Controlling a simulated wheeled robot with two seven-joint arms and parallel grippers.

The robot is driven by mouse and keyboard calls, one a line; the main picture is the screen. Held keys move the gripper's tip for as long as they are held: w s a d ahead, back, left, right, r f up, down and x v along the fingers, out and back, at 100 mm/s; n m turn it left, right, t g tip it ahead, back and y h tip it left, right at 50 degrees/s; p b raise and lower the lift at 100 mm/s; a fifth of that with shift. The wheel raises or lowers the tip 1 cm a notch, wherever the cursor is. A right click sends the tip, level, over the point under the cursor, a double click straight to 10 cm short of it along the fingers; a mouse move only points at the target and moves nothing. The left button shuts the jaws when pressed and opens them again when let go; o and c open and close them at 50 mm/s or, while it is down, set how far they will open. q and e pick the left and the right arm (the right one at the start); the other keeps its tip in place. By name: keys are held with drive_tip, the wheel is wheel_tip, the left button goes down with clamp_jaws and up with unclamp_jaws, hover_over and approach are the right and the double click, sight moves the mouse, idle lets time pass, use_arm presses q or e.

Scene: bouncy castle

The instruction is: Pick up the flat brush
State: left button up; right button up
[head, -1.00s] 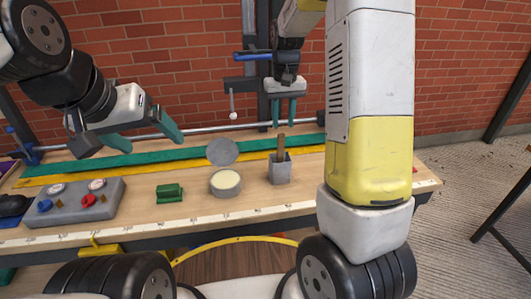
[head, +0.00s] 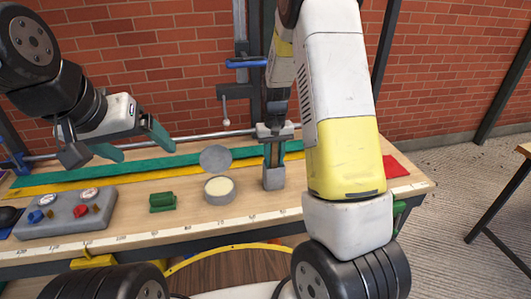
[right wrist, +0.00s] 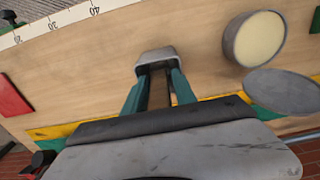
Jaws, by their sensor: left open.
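The brush (head: 274,156), showing only as a narrow brown upright handle, stands in a small grey square holder (head: 274,180) on the workbench. Its lower end is hidden inside the holder. My right gripper (head: 275,160) points down over the holder, with its green fingers on either side of the handle and still spread apart. The right wrist view shows the two fingers (right wrist: 157,85) reaching to the rim of the holder (right wrist: 155,55); contact with the handle cannot be made out. My left gripper (head: 138,145) is open and empty above the left of the bench.
A round grey tin (head: 220,197) with cream contents stands just left of the holder, its grey lid (head: 215,159) tilted behind it. A green block (head: 162,202) and a grey control box (head: 68,214) are further left. A red flat piece (head: 396,167) lies to the right.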

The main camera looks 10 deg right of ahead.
clamp_jaws()
idle(0.3)
wheel_tip(320, 180, up, 18)
idle(0.5)
